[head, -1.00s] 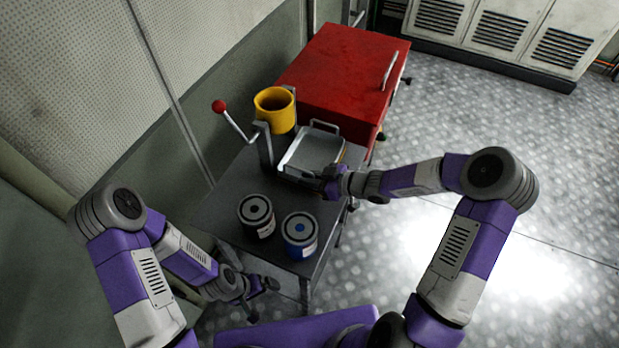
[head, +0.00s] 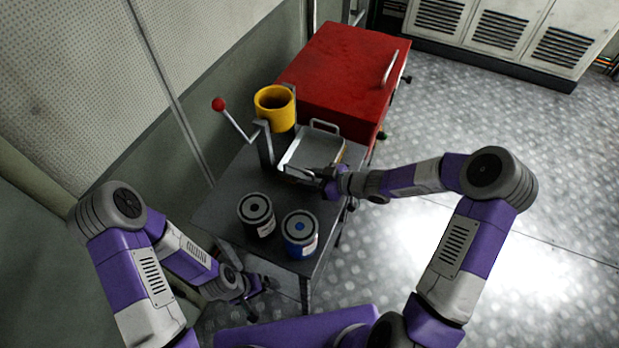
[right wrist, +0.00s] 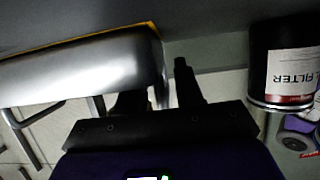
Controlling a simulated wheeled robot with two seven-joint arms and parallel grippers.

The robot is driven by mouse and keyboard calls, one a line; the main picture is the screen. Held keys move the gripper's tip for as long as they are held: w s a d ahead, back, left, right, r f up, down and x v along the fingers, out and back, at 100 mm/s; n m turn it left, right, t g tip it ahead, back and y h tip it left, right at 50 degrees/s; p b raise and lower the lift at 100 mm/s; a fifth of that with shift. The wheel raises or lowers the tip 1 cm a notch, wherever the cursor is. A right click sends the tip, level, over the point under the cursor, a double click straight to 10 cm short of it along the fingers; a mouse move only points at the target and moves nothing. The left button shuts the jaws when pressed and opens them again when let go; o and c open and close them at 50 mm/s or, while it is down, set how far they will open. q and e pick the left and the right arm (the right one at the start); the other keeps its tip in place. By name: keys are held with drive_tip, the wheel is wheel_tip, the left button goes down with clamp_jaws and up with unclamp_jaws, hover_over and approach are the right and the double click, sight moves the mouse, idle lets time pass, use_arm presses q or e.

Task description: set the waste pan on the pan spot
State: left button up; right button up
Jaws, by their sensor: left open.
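The waste pan (head: 313,154) is a shallow silver tray with a loop handle at its far end. It sits at the far end of the dark table (head: 215,208). My right gripper (head: 317,174) is at its near end. In the right wrist view the pan (right wrist: 85,62) is upside down, and the fingers of my right gripper (right wrist: 158,90) stand apart, with a thin part of the pan's end showing between them. A thin yellow edge shows along the pan's base; I cannot tell whether it marks the pan spot. My left gripper (head: 258,292) is open and empty, low beside the table's near end.
A dark filter can (head: 257,215) and a blue can (head: 299,235) stand on the near part of the table. A yellow cup (head: 274,104) and a red-knobbed lever (head: 235,124) are by the pan's left. A red cabinet (head: 340,72) stands behind. Floor at right is clear.

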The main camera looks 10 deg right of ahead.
idle(0.4)
drive_tip(key=shift+p+v, duration=2.4)
drive_tip(key=shift+v, duration=0.6)
drive_tip(key=o, duration=0.6)
drive_tip(key=shift+c, duration=0.2)
